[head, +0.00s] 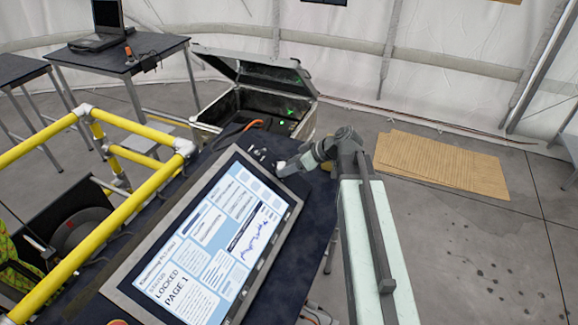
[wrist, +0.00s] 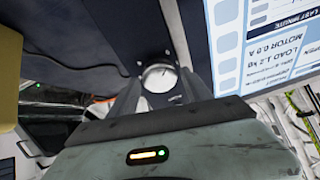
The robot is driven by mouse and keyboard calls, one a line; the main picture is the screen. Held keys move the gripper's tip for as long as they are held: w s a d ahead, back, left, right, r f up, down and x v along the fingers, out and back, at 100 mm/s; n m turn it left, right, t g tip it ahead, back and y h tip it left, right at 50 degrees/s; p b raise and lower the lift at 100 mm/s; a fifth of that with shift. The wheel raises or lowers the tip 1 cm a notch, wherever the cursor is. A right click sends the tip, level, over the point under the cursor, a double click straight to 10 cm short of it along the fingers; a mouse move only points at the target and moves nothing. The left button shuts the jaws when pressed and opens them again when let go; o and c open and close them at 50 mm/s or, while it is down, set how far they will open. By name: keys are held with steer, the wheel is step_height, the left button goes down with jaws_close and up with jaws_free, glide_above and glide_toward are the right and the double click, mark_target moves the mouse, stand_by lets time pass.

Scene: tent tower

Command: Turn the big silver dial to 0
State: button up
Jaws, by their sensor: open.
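The silver dial (wrist: 158,77) shows in the wrist view as a round pale face on the dark panel. My gripper (head: 290,166) is open at the top edge of the console in the head view. In the wrist view its two dark fingers stand on either side of the dial, close around it. I cannot tell whether they touch it. The dial's number marks are too small to read, and in the head view my gripper mostly hides the dial.
A tilted screen (head: 215,235) reading "LOCKED PAGE 1" lies just beside the dial. Yellow rails (head: 95,220) stand at the left. An open case (head: 262,98) with green lights is behind the console. Cardboard sheets (head: 440,163) lie on the floor at right.

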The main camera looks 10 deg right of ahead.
steer(key=p+v, duration=0.3)
steer(key=v, duration=0.3)
steer(key=shift+d+r+p, duration=0.2)
steer(key=shift+p, duration=0.1)
steer(key=b+x, duration=0.5)
steer(key=x, duration=0.2)
steer(key=shift+f, duration=0.2)
steer(key=shift+w+a+f, duration=0.15)
steer(key=shift+a, duration=0.05)
